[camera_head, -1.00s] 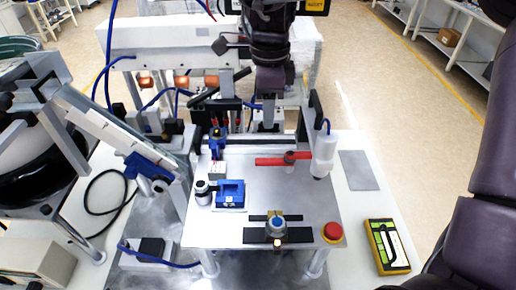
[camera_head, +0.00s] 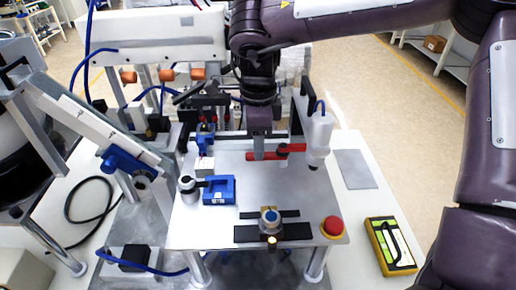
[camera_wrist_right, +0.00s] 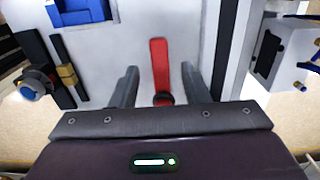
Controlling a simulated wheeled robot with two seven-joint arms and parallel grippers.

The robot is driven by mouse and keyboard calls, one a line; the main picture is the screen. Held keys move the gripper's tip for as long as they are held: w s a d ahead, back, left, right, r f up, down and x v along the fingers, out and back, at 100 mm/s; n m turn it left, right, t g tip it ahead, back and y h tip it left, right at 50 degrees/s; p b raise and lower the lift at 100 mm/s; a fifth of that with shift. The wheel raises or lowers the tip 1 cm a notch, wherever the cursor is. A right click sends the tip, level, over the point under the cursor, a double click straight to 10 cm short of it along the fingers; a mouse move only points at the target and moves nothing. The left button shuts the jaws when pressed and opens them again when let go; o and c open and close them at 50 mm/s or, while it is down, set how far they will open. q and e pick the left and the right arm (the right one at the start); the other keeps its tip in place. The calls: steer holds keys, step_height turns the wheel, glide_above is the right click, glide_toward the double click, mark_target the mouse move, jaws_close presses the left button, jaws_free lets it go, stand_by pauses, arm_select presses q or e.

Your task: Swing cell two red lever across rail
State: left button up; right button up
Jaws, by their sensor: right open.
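The red lever (camera_head: 292,149) lies across the back part of the metal plate, roughly left to right, on a dark pivot near the white cylinder. My right gripper (camera_head: 259,152) points down at the lever's left part and hides some of it in the head view. In the right wrist view, the lever (camera_wrist_right: 159,60) runs between the two spread fingers of my right gripper (camera_wrist_right: 160,78), with clear gaps on both sides. The right gripper is open and holds nothing. My left gripper is not in view.
A white cylinder (camera_head: 318,138) stands close to the lever's right end. A blue fixture (camera_head: 219,191) sits at the plate's left, and a red button (camera_head: 333,226) at its front right corner. A sloped feeder rail (camera_head: 95,120) stands on the left. The plate's middle is clear.

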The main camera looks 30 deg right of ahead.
steer(key=shift+f, duration=1.2)
jaws_close()
